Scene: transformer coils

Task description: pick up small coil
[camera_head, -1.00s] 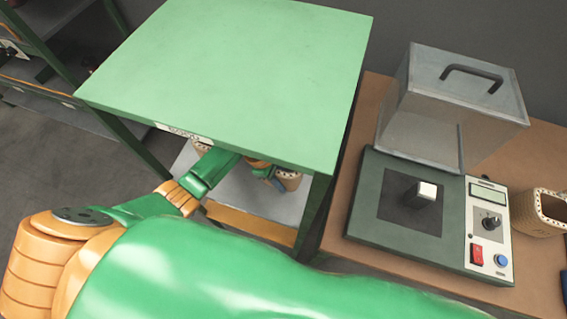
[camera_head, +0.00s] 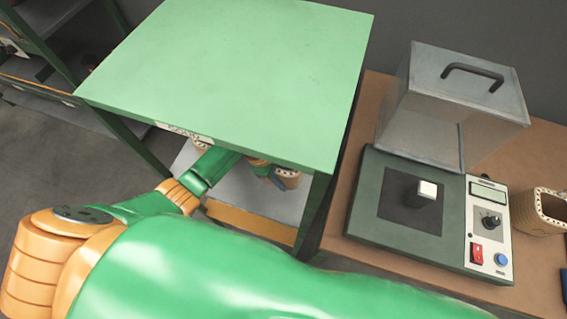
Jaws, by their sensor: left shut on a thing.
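A small tan coil (camera_head: 290,177) shows under the front edge of the green table top, above the lower shelf. My left gripper (camera_head: 273,175) reaches in under the table top and is shut on this coil. The table top hides part of the gripper and the coil's upper side. Another tan coil (camera_head: 200,145) is partly visible under the table top, behind my left arm. My right gripper is out of view.
The green table top (camera_head: 235,75) is bare and sits close above my left gripper. The grey lower shelf (camera_head: 235,195) has an orange front edge. On the right, a brown bench holds a tester (camera_head: 365,215), a clear cover (camera_head: 425,125) and a larger coil (camera_head: 540,211).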

